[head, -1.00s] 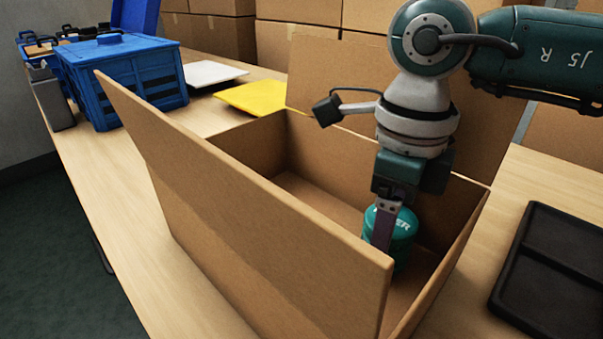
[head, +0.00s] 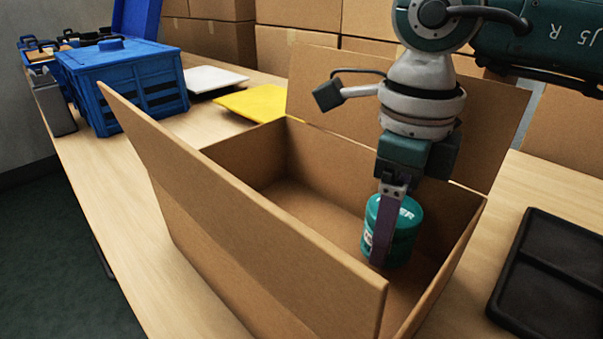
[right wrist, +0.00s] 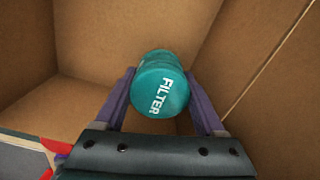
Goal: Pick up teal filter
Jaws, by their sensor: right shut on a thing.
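The teal filter (head: 404,232) is a short cylinder with white lettering on its top, inside the open cardboard box (head: 205,215). My right gripper (head: 382,250) points down into the box and is shut on the filter, one finger on each side of it. The right wrist view shows the teal filter (right wrist: 161,85) upright between the two purple fingers, its lettered top facing the camera. I cannot tell for sure whether the filter's base touches the box floor. My left gripper is not in view.
The box walls and raised flaps stand close around my right gripper. A black tray (head: 550,275) lies on the table at right. A blue crate (head: 125,85), a yellow panel (head: 250,100) and a white panel (head: 213,78) are at the back left. Stacked cartons (head: 215,45) stand behind.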

